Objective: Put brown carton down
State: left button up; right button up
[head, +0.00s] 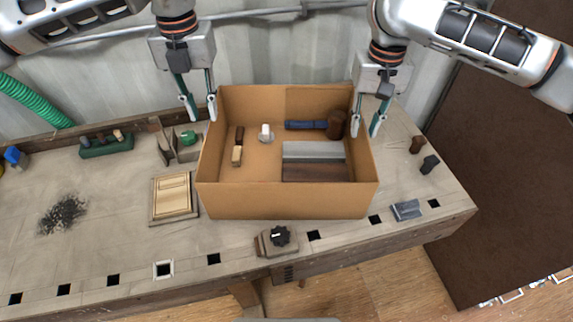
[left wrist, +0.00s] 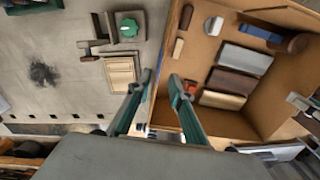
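The open brown carton (head: 285,201) appears to rest upright on the workbench; its underside is hidden. It holds a blue-handled mallet (head: 305,125), a grey slab (head: 312,151), a dark brown slab (head: 312,171), a small white-topped item (head: 265,131) and small brown and tan pieces (head: 237,154). My left gripper (head: 201,112) is at the carton's left wall near the back. In the left wrist view its fingers (left wrist: 160,78) are apart, with the wall's rim between them. My right gripper (head: 370,128) is at the right wall, its fingers spread with a gap around the rim.
A framed wooden panel (head: 173,197) lies close left of the carton. A black knob device (head: 278,238) sits in front. A grey block (head: 406,210) and small dark pieces (head: 424,155) lie right. A green tool rack (head: 106,146) stands left. The bench's front left is mostly clear.

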jog(key=shift+r, duration=1.6)
